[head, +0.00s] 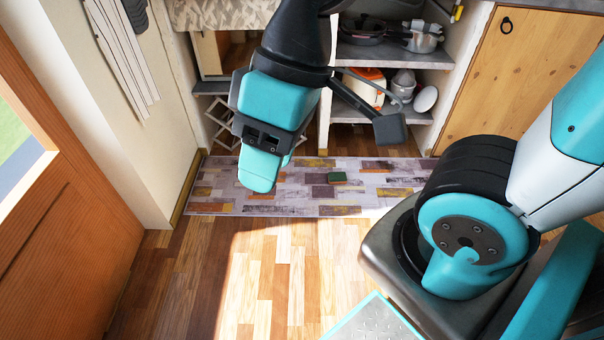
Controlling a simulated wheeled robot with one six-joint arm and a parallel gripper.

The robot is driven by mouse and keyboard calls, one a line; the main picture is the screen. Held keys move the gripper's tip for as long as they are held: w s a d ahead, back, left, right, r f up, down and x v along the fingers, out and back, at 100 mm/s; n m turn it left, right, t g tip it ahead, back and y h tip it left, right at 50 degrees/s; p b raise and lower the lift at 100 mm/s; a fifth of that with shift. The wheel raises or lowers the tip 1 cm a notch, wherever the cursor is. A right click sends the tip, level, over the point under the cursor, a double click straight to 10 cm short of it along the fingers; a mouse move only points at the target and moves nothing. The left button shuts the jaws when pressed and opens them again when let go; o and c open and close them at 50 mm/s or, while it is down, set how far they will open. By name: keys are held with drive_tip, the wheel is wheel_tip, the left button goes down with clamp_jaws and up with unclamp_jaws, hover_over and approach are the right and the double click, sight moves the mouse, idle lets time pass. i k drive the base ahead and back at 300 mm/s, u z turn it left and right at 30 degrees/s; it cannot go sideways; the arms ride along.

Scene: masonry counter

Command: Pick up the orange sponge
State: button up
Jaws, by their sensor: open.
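A small block with a green top and a thin orange-brown edge (337,178) lies flat on the patterned floor mat; it looks like the sponge, though little orange shows. My gripper (268,178) hangs over the mat to the left of the block, pointing down, clear of it in the picture. Its jaws are open, and nothing shows between them. The near teal finger hides most of the far one. How high the gripper is above the mat is hard to tell.
The patterned mat (230,205) lies on the wooden floor before open shelves (390,55) holding pans and crockery. A wooden cabinet door (520,75) is at right, a white wall (100,110) and an orange-brown door (70,240) at left. The floor in front is clear.

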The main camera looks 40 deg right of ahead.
sight(338, 176)
drive_tip(key=u, duration=0.1)
drive_tip(key=i, duration=0.95)
drive_tip(key=z, duration=0.55)
drive_tip(key=i, duration=0.6)
drive_tip(key=z, duration=1.05)
drive_tip(key=i, duration=0.4)
drive_tip(key=z, duration=0.4)
